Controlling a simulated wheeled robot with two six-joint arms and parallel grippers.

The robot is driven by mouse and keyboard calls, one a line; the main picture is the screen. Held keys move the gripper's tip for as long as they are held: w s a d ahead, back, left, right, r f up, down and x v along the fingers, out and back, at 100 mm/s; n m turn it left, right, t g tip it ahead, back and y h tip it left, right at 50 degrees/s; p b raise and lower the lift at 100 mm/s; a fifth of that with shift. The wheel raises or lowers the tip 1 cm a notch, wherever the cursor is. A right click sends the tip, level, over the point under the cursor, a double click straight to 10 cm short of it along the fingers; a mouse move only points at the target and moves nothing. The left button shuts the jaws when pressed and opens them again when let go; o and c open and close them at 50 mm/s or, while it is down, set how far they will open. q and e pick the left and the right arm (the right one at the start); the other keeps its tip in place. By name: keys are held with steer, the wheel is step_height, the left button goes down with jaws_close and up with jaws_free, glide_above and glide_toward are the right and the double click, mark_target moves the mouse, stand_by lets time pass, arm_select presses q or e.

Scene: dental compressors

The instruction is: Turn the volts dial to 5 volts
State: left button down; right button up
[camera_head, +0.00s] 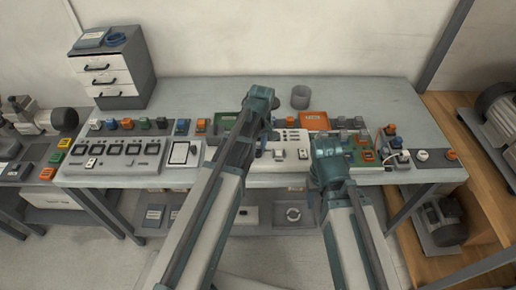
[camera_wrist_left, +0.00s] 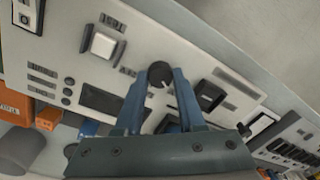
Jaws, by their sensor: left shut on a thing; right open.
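The volts dial (camera_wrist_left: 158,72) is a round dark knob with a light pointer mark on a pale control panel (camera_wrist_left: 140,30) in the left wrist view. My left gripper (camera_wrist_left: 160,78) has one blue finger on each side of the dial and is shut on it. I cannot read any voltage figures around the dial. In the head view my left gripper (camera_head: 260,98) is over the bench and my arm hides the dial. My right gripper (camera_head: 327,160) is open over the front right of the bench; its fingertips are hard to see.
In the left wrist view, a white rocker switch (camera_wrist_left: 103,43) and a black switch (camera_wrist_left: 209,95) flank the dial. A grey cup (camera_head: 300,97) and an orange tray (camera_head: 314,120) stand farther back. A drawer unit (camera_head: 108,75) is at the back left. The rear bench is mostly clear.

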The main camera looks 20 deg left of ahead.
mark_target(260, 150)
arm_select(q)
steer(key=c, duration=0.5)
jaws_free()
steer(key=r+p, duration=1.4)
steer(key=shift+w+d, duration=0.25)
steer(key=shift+w, duration=0.05)
steer(key=shift+f, duration=0.1)
steer(key=s+d+f+m+b, duration=0.2)
steer(key=s+d+m, duration=0.1)
steer(key=s+m, duration=0.1)
steer(key=s+d+f+m+b, duration=0.2)
steer(key=s+d+m, duration=0.2)
steer(key=s+m, duration=0.1)
steer(key=s+d+f+m+b, duration=0.2)
steer(key=s+d+m+b, duration=0.1)
steer(key=s+m, duration=0.2)
steer(key=shift+s+d+f+y, duration=0.1)
steer(key=shift+s+f+y, duration=0.1)
steer(key=shift+s, duration=0.2)
steer(key=shift+s+d+f+y, duration=0.1)
steer(key=shift+s+f+y, duration=0.1)
steer(key=shift+s, duration=0.2)
